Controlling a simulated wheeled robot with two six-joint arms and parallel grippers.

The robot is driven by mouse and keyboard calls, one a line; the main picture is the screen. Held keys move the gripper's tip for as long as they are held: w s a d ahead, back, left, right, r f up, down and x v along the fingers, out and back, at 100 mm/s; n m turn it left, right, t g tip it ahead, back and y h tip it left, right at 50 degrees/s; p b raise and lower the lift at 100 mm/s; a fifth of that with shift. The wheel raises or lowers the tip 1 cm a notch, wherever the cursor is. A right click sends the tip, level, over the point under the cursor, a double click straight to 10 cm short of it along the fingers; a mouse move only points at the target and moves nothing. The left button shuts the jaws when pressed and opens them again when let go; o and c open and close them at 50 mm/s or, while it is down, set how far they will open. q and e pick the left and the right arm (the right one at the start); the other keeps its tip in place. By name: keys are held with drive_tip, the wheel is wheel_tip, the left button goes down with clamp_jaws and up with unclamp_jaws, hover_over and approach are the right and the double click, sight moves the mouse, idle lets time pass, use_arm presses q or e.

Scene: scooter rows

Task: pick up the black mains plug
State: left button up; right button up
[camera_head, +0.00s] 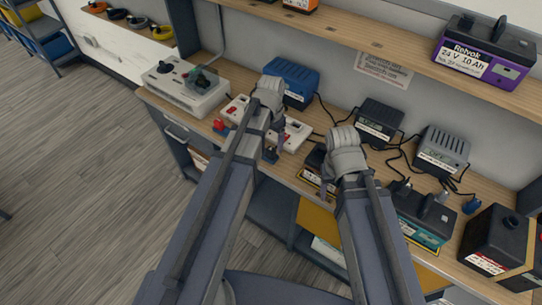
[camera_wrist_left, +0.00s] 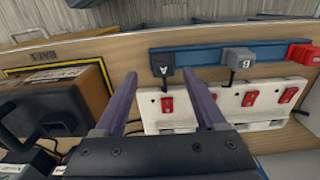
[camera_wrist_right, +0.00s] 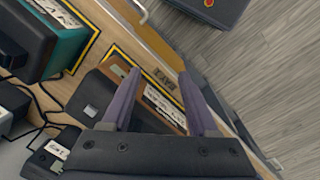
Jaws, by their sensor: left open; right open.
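The black mains plug (camera_wrist_left: 163,62), marked A, rests at the blue rail (camera_wrist_left: 215,58) in the left wrist view, its cord running toward the white power strip (camera_wrist_left: 190,115). In the head view the plug (camera_head: 270,154) is a small dark shape at the strip's front, partly hidden by my arm. My left gripper (camera_head: 272,128) is open above the strip. My right gripper (camera_head: 329,180) is open and empty above a battery pack (camera_wrist_right: 145,98).
A grey plug (camera_wrist_left: 238,57) marked B and a red plug (camera_wrist_left: 301,54) stand along the same rail. Several chargers, including a blue one (camera_head: 292,76), stand at the back with loose cables. A black-and-teal pack (camera_head: 423,218) sits to the right. The bench front edge is close.

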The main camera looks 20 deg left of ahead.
sight(271, 149)
use_arm(q)
drive_tip(key=shift+w+a+f+b, duration=0.1)
drive_tip(key=shift+w+f+b, duration=0.05)
drive_tip(key=shift+f+b, duration=1.2)
drive_tip(key=shift+w+a+f+b, duration=0.1)
drive_tip(key=shift+f+b, duration=1.2)
drive_tip(key=shift+r, duration=0.15)
drive_tip(key=shift+c, duration=0.2)
clamp_jaws()
